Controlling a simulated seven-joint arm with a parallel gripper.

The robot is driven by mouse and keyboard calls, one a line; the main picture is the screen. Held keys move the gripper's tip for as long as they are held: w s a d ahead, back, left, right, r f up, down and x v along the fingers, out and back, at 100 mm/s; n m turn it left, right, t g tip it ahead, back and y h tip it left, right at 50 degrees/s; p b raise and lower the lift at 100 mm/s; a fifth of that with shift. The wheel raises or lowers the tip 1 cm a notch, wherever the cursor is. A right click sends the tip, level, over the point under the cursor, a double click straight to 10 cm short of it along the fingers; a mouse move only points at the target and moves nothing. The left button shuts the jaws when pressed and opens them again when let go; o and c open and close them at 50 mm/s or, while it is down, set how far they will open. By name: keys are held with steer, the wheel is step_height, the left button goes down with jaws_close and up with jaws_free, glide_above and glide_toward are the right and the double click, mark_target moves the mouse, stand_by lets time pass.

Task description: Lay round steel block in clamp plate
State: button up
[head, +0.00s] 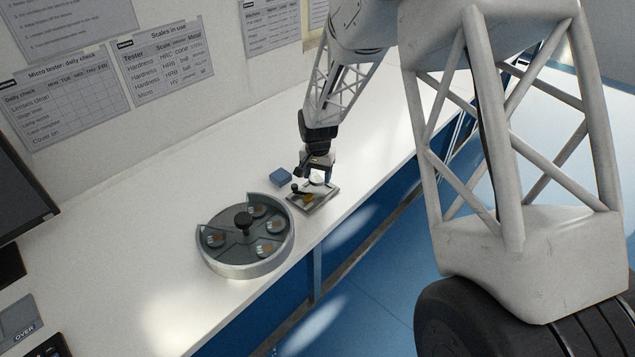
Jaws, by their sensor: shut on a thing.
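My gripper (318,178) points down over the clamp plate near the front edge of the bench. It is shut on a small, pale, round piece, which looks like the round steel block (317,181). The block is small and partly hidden by the fingers. The clamp plate (325,199) is a flat grey metal plate lying on the bench, with a dark knob and a small brass-coloured part on its left side. I cannot tell whether the block touches the plate or is held just above it.
A round grey carousel (212,259) with a black centre knob and several brownish items in its compartments stands left of the plate. The white bench (130,240) is clear to the left, with a dark monitor (22,195) beyond.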

mark_target(318, 176)
stand_by(0.3)
steer(key=shift+f, duration=1.75)
steer(key=shift+f, duration=0.35)
